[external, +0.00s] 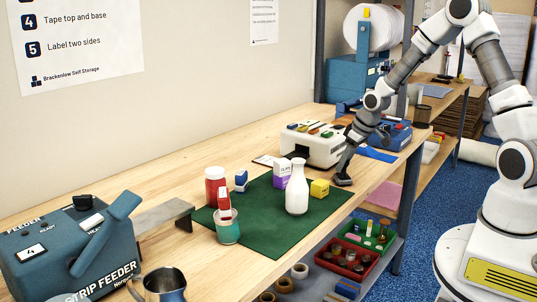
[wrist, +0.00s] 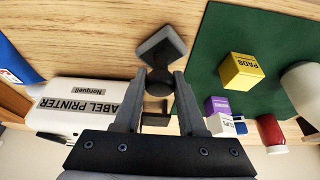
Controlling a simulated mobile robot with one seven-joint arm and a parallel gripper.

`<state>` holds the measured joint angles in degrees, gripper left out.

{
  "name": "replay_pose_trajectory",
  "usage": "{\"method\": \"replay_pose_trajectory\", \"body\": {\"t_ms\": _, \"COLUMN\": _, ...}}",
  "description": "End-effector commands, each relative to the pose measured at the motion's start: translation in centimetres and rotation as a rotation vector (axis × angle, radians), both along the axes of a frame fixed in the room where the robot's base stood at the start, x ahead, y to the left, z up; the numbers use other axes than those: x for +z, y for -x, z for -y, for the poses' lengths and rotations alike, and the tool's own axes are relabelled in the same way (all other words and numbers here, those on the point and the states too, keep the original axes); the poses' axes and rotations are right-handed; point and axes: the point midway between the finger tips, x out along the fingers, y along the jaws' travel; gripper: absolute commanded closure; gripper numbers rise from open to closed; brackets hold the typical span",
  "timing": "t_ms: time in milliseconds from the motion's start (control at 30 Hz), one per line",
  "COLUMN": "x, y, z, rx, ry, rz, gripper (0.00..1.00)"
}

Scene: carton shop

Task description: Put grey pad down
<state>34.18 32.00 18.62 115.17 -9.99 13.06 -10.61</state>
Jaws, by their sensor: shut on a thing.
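My gripper (external: 346,168) is shut on the grey pad (external: 343,181), a dark grey piece with a flat, squarish end. In the wrist view the pad (wrist: 162,45) sticks out past the fingertips of my gripper (wrist: 160,78), over bare wood. In the external view it is low over the bench, by the right corner of the green mat (external: 265,235) and near the bench's front edge. I cannot tell whether it touches the wood.
A yellow box (external: 320,188), a white bottle (external: 297,190) and a purple-and-white box (external: 282,174) stand on the mat, left of my gripper. A white label printer (external: 312,146) stands behind it. Bare wood (wrist: 95,35) shows beside the pad.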

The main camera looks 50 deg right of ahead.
Motion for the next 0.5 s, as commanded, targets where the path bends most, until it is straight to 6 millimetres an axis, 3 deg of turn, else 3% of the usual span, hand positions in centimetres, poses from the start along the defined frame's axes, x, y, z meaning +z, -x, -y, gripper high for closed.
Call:
{"method": "replay_pose_trajectory", "body": {"t_ms": 367, "x": -0.68, "y": -0.02, "z": -0.01, "rx": 0.001, "ry": 0.0, "rz": 0.002, "gripper": 1.0}}
{"method": "replay_pose_trajectory", "body": {"t_ms": 400, "x": -0.62, "y": -0.03, "z": -0.01, "rx": 0.001, "ry": 0.0, "rz": 0.001, "gripper": 0.56}}
{"method": "replay_pose_trajectory", "body": {"t_ms": 500, "x": -0.56, "y": -0.01, "z": -0.01, "rx": 0.001, "ry": 0.0, "rz": 0.001, "gripper": 0.38}}
